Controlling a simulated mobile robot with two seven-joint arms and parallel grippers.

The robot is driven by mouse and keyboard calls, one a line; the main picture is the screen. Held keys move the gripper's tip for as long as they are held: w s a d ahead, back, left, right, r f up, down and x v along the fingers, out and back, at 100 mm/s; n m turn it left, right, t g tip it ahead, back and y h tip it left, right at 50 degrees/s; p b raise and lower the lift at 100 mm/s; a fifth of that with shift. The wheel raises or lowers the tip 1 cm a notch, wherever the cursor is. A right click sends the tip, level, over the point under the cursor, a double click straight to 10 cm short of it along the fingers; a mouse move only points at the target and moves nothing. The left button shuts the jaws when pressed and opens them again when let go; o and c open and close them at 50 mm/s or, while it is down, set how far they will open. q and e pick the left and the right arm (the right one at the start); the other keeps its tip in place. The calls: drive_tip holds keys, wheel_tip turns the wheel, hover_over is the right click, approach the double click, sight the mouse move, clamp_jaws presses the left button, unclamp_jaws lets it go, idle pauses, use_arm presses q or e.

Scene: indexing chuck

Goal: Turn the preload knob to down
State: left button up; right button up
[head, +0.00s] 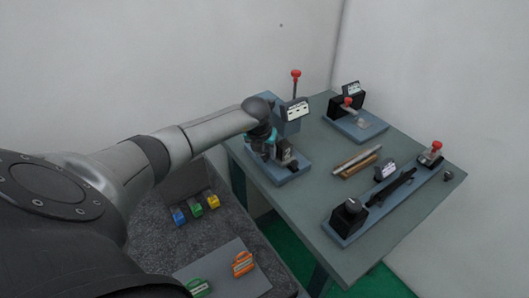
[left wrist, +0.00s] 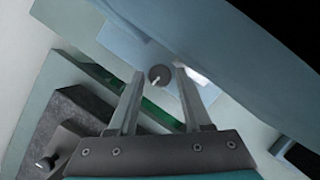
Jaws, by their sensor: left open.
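A dark round knob (left wrist: 160,76) with a white pointer mark sits on a pale blue surface in the left wrist view. The mark points toward the bottom of that picture. My left gripper (left wrist: 157,72) is open, its two fingers on either side of the knob in the picture; I cannot tell whether they touch it. In the head view, my left gripper (head: 265,140) is at the blue-grey station with the red-ball lever (head: 295,85). My right gripper is not in view.
The station's base plate (head: 291,177) stands at the table's left edge. Another fixture (head: 364,124) is at the back, and a long one (head: 385,205) lies at the right. Rods on a wooden rest (head: 358,162) lie between. Coloured blocks (head: 197,210) sit in a grey tray.

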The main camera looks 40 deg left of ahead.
use_arm(q)
drive_tip(key=shift+c, duration=0.2)
clamp_jaws()
idle(0.3)
